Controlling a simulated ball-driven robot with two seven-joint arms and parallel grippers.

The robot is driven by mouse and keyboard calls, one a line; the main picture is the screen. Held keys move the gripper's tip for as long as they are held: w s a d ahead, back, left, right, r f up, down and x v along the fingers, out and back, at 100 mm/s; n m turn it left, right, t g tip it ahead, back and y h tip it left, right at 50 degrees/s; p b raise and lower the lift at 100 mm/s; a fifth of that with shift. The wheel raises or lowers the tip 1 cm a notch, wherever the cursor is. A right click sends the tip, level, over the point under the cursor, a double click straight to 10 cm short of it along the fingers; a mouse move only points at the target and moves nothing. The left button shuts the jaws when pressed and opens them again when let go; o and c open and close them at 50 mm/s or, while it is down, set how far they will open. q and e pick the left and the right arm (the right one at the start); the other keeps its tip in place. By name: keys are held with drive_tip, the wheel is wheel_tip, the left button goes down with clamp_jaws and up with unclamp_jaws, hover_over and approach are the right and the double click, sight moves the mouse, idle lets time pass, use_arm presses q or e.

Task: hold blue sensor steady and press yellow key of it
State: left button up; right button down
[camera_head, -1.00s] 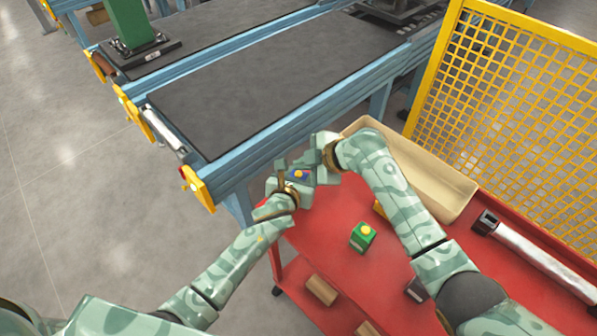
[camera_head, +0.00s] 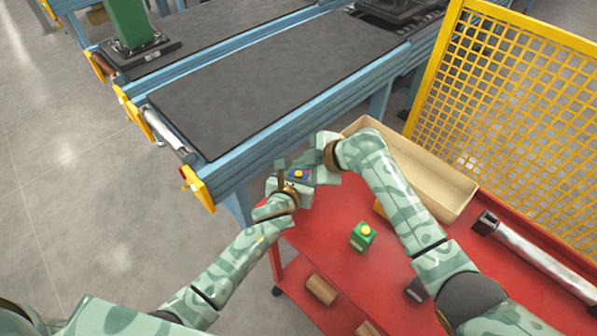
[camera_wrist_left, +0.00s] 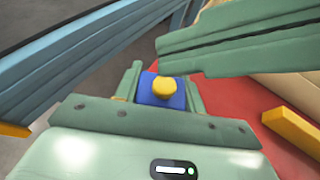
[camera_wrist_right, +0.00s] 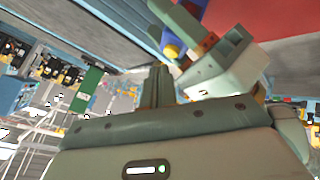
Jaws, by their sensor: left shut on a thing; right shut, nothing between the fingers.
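The blue sensor (camera_head: 306,176) is between the fingers of my left gripper (camera_head: 293,178), which is shut on it above the red table's corner. Its yellow key (camera_head: 298,174) faces up and shows uncovered in the left wrist view (camera_wrist_left: 164,88), where the sensor's blue body (camera_wrist_left: 150,99) sits between both fingers. My right gripper (camera_head: 313,162) is shut and empty, close beside the sensor. In the left wrist view its fingers (camera_wrist_left: 162,56) lie just beyond the key, apart from it in the picture. The right wrist view shows the blue sensor (camera_wrist_right: 167,36) near these fingertips.
The red table (camera_head: 335,240) carries a green box with a yellow button (camera_head: 363,237), an open beige bin (camera_head: 455,195) and a grey cylinder (camera_head: 535,258). A blue-framed conveyor (camera_head: 270,80) stands behind my grippers. A yellow mesh fence (camera_head: 510,100) is at the right.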

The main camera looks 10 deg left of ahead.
drive_tip(key=shift+f, duration=0.1)
drive_tip(key=shift+f, duration=0.35)
drive_tip(key=shift+f, duration=0.45)
idle(7.1)
